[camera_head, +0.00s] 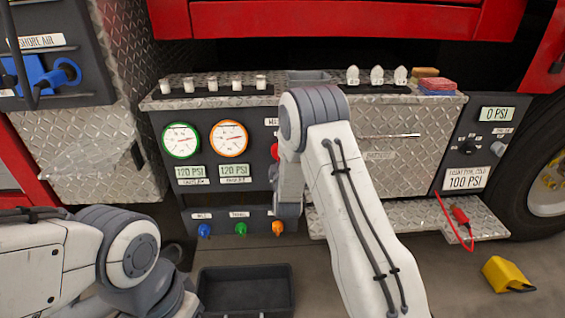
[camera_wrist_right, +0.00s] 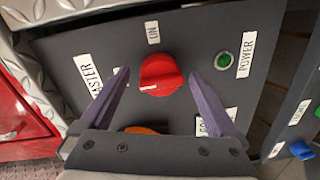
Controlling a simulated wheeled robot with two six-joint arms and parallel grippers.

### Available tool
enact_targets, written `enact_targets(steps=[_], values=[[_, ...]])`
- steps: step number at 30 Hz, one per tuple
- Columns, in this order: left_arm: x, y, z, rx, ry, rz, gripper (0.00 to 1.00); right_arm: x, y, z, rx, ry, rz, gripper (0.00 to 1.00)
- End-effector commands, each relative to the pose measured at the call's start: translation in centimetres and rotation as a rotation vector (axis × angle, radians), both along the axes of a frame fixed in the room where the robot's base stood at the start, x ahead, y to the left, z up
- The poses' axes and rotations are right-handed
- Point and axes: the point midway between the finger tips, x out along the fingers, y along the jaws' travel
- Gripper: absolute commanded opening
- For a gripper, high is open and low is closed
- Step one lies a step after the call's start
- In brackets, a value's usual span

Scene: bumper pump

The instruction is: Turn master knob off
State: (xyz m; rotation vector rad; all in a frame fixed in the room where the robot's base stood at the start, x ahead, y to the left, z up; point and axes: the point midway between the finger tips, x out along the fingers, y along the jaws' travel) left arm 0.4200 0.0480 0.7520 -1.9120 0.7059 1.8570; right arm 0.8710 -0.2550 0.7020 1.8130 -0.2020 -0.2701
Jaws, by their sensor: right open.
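The red master knob (camera_wrist_right: 161,72) is on a dark panel in the right wrist view. A "MASTER" label (camera_wrist_right: 87,74) is to its left and an "ON" label (camera_wrist_right: 152,32) above it. A white mark shows at the knob's lower left; which setting it means I cannot tell. My right gripper (camera_wrist_right: 158,76) is open, with one finger on each side of the knob; whether they touch it I cannot tell. In the head view my right arm hides most of this panel, and only a sliver of red (camera_head: 275,151) shows. My left gripper is out of view.
A green light (camera_wrist_right: 223,61) with a "POWER" label is right of the knob. Two gauges (camera_head: 181,140) (camera_head: 229,138) are left of my right arm. A row of coloured knobs (camera_head: 240,229) is below. A black tray (camera_head: 245,268) and yellow wedge (camera_head: 506,274) are on the floor.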

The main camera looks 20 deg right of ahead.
Motion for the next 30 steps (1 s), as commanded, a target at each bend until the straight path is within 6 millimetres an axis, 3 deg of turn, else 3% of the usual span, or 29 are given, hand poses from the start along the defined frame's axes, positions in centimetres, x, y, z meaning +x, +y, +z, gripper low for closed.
enact_targets(steps=[9, 15, 30], values=[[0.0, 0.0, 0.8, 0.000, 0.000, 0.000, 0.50, -5.7, 1.7, 0.6, 0.000, 0.002, 0.001, 0.96], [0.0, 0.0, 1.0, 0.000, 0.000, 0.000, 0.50, -8.5, 2.5, 0.8, 0.000, -0.001, 0.000, 0.96], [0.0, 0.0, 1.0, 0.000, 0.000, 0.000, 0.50, -9.4, 2.7, 0.9, -0.001, -0.003, -0.002, 0.96]])
